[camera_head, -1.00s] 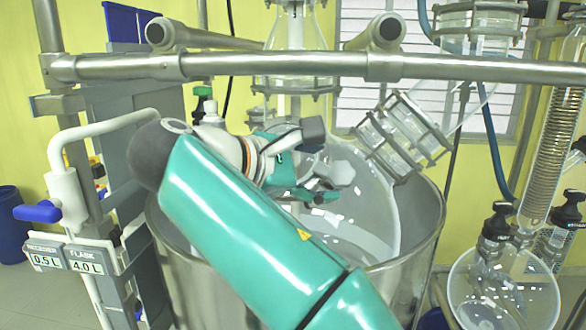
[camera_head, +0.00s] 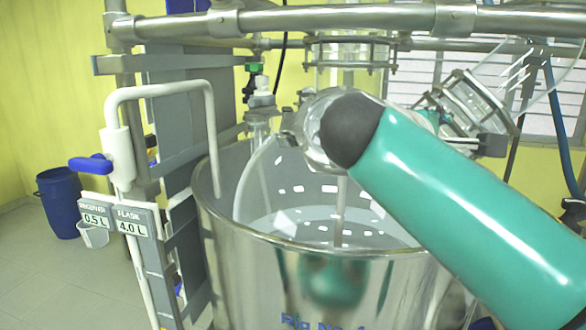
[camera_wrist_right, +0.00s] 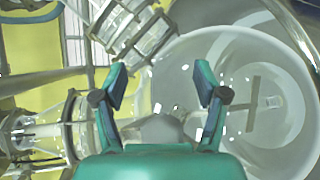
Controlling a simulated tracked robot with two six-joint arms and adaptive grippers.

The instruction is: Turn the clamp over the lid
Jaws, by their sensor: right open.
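My right gripper shows in the right wrist view (camera_wrist_right: 160,88), its two teal and dark fingers spread apart with nothing held between them. A grey faceted piece, perhaps the clamp's knob (camera_wrist_right: 160,130), shows low between the fingers, partly hidden by the gripper's body. In the head view my right arm crosses from the right over the pot, and dark finger parts (camera_head: 490,145) show beyond it. The round glass vessel (camera_wrist_right: 270,60) lies to the right of the fingers. I cannot clearly make out the clamp or lid in the head view. My left gripper is not in view.
A steel pot (camera_head: 240,240) stands in front, with the glass vessel inside. A tilted flanged glass neck (camera_head: 465,105) is close to my right gripper. A metal rail (camera_head: 350,20) crosses above. A white pipe with a blue handle (camera_head: 90,164) stands at the left.

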